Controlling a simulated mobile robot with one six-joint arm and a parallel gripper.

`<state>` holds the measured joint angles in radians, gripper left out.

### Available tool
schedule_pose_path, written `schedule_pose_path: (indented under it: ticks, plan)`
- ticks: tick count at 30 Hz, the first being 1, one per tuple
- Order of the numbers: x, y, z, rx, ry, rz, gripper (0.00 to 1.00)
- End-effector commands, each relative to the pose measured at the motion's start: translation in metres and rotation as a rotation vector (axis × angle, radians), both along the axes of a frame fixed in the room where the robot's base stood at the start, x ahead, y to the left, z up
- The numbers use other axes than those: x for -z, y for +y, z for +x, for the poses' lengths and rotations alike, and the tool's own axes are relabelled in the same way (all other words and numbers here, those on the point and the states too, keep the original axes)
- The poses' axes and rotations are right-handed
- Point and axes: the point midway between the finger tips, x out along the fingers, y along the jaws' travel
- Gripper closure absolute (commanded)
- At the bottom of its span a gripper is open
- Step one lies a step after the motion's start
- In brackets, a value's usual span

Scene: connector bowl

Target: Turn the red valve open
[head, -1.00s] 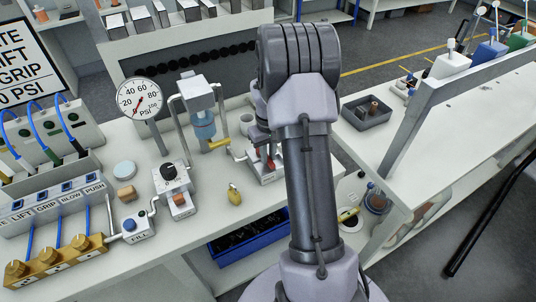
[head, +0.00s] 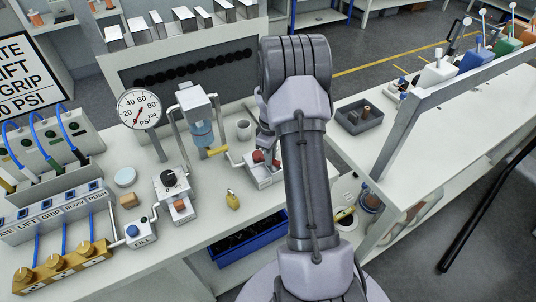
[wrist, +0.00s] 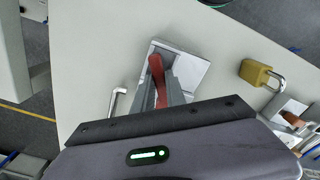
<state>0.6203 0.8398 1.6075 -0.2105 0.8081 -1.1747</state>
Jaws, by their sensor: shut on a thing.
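The red valve (head: 258,156) has a red lever handle on a pale block-shaped base on the bench, left of my arm in the head view. In the wrist view the red lever (wrist: 158,80) stands over its white base plate (wrist: 190,66). My gripper (wrist: 163,88) is shut on the lever, with grey fingers beside it. In the head view my gripper (head: 267,144) is at the valve and partly hides the handle. The lever's far end is hidden by the gripper body in the wrist view.
A brass padlock (head: 233,200) lies on the bench near the valve. A dark tray (head: 358,118) sits at right.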

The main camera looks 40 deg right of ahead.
Motion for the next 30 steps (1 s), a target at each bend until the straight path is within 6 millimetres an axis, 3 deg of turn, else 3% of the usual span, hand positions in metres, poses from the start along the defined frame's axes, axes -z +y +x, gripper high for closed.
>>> schedule_pose_path:
  ticks: [18,30]
  plan:
    - [-0.003,-0.024,0.018,-0.577,-0.002,-0.002,1.0]
    - [-0.002,-0.031,0.031,-0.871,-0.003,-0.002,1.0]
